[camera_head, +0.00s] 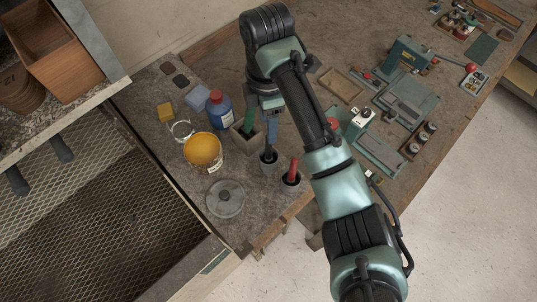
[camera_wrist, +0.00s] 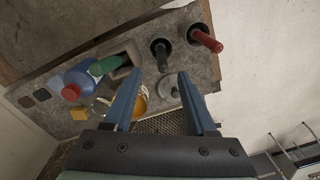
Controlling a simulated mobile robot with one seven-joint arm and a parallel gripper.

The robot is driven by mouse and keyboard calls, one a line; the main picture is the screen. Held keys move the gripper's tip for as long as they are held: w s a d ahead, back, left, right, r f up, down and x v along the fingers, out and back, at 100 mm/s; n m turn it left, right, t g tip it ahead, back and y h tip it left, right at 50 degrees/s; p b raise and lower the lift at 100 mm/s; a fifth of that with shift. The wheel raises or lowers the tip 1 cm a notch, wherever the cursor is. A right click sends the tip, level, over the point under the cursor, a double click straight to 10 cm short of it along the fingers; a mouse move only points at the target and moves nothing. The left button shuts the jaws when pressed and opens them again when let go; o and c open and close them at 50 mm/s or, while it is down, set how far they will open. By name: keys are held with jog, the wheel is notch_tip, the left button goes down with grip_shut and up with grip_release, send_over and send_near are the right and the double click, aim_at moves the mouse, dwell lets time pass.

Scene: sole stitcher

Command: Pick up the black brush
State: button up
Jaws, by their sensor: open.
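The black brush (camera_head: 269,156) stands handle-up in a dark round cup near the bench's front corner. In the wrist view the black brush (camera_wrist: 162,58) shows just ahead of my fingertips, roughly centred between them. My gripper (camera_head: 271,143) is open above the brush, its blue fingers pointing down. In the wrist view my gripper (camera_wrist: 159,74) has its fingers apart with nothing held. I cannot tell whether the handle top is between the fingers. The brush's lower end is hidden in the cup.
A red-handled tool (camera_head: 292,172) in a cup and a green-handled one (camera_head: 248,121) in a square holder stand close by. A yellow tub (camera_head: 203,151), a blue bottle (camera_head: 219,108) and a grey lid (camera_head: 225,198) lie left. Tools fill the bench's right side.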

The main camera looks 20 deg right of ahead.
jog(key=b, duration=0.3)
send_over(269, 152)
jog(key=w, duration=0.1)
notch_tip(269, 152, down, 5)
jog(key=shift+d+r, duration=0.1)
jog(key=shift+f+p, duration=0.35)
jog(key=shift+f, duration=0.75)
grip_shut()
